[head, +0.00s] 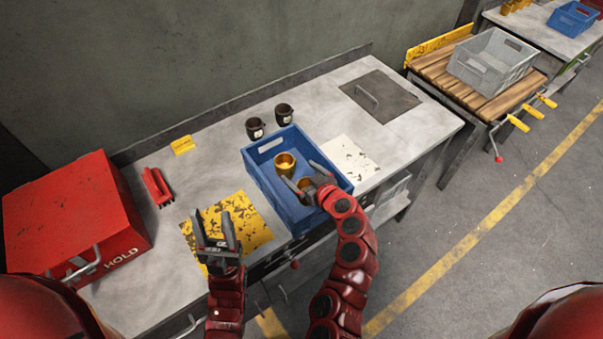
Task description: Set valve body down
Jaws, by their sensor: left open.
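A blue crate (262,186) stands on the grey workbench. One brass valve body (285,163) stands upright in it, towards its far left side. My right gripper (298,171) reaches into the crate from the front right. A second brass valve body (304,184) lies between its fingers, partly hidden by them. I cannot tell whether the fingers press on it or whether it touches the crate floor. My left gripper (212,217) is open and empty, fingers pointing away from me, above the yellow worn mat (250,217) left of the crate.
Two dark cups (255,128) (284,114) stand behind the crate. A white speckled sheet (349,158) lies to its right. A grey crate (491,62) sits on a wooden table.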

